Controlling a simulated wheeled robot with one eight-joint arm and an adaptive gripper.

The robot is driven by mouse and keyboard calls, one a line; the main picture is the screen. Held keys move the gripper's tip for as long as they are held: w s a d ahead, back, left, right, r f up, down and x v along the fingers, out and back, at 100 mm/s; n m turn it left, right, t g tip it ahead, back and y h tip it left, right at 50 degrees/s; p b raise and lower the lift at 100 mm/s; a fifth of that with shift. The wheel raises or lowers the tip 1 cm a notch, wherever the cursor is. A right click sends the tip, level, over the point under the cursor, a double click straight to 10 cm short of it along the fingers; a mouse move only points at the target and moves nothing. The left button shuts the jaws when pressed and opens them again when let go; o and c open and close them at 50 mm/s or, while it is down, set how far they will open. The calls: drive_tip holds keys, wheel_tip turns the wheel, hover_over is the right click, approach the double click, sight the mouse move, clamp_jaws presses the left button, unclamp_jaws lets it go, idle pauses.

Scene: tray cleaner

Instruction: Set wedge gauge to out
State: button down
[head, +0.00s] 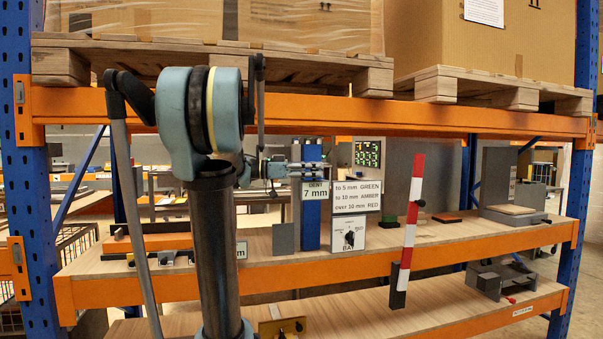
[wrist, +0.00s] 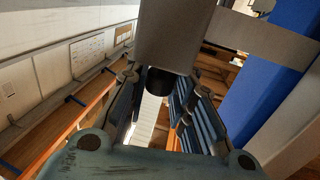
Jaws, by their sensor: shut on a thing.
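A grey bar (wrist: 262,35) runs from near the block toward the blue upright (wrist: 258,82). In the head view the gauge is too small to make out clearly.
A grey plate (head: 283,238) stands on the shelf left of the upright. A colour-limits sign (head: 357,197), a dial card (head: 348,234) and a red-white post (head: 409,225) are to the right. An orange beam (head: 300,114) crosses above. A grey fixture (head: 500,190) stands far right.

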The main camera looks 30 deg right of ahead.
drive_tip(key=shift+s, duration=0.1)
drive_tip(key=c, duration=1.4)
unclamp_jaws()
drive_tip(key=shift+o, duration=0.2)
drive_tip(key=shift+a, duration=0.15)
drive_tip(key=v, duration=1.2)
